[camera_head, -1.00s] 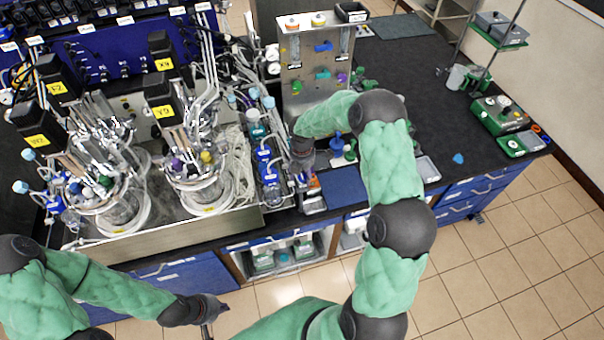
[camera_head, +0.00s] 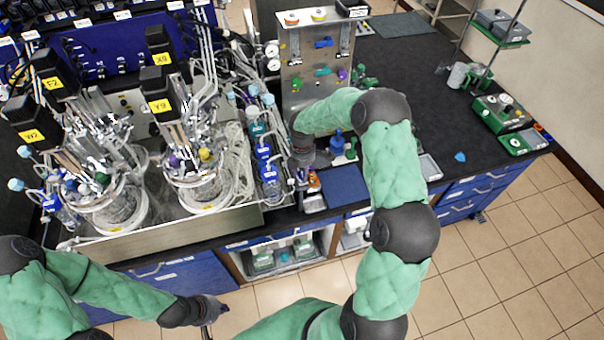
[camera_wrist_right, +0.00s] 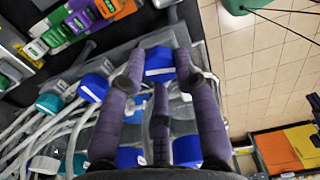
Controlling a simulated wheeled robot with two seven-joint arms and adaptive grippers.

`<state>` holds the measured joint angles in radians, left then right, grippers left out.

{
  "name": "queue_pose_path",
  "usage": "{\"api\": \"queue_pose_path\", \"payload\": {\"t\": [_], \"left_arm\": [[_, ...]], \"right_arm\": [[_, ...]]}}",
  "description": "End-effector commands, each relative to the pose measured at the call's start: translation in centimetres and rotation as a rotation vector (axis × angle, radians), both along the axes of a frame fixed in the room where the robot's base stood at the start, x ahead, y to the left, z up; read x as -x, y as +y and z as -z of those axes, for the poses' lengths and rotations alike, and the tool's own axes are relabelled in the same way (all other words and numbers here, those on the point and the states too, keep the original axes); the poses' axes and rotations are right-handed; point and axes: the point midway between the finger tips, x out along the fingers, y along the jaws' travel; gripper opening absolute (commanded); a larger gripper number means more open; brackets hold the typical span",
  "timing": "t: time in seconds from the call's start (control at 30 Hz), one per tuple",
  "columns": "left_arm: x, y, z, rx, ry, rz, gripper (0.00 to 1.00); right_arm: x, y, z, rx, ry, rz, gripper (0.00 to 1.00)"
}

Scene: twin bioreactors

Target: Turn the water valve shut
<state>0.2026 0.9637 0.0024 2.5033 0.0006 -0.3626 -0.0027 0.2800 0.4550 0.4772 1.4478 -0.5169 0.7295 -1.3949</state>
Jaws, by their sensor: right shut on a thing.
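In the right wrist view, a blue valve handle (camera_wrist_right: 160,62) sits between the tips of my right gripper (camera_wrist_right: 159,72). The purple-grey fingers are closed on its sides. In the head view my right gripper (camera_head: 303,176) reaches down at the right end of the row of blue-capped valves (camera_head: 265,160), in front of the metal panel; its fingertips are small there and the gripped handle is hidden. My left gripper (camera_head: 212,309) hangs low in front of the bench, away from the valves; its finger opening is too small to judge.
Two glass bioreactors (camera_head: 200,185) with tubing stand left of the valves. More blue caps (camera_wrist_right: 93,87) and pale hoses crowd the gripper in the wrist view. A dark blue mat (camera_head: 345,186) lies to the right. The bench further right has bare room (camera_head: 440,120).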

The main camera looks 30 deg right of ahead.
Motion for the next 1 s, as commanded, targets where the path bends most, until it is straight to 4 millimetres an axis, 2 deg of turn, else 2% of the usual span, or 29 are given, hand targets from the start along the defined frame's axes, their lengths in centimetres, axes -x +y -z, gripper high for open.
{"api": "queue_pose_path", "payload": {"t": [0.03, 0.3, 1.0], "left_arm": [[0.0, 0.0, 0.7, 0.0, 0.0, 0.0, 0.0], [0.0, 0.0, 2.7, 0.0, 0.0, 0.0, 0.0], [0.0, 0.0, 6.9, 0.0, 0.0, 0.0, 0.0]], "right_arm": [[0.0, 0.0, 0.3, 0.0, -0.001, 0.042, 0.0], [0.0, 0.0, 0.3, 0.0, 0.0, 0.298, 0.0], [0.1, 0.1, 0.3, 0.0, 0.002, 0.959, 0.0]]}}
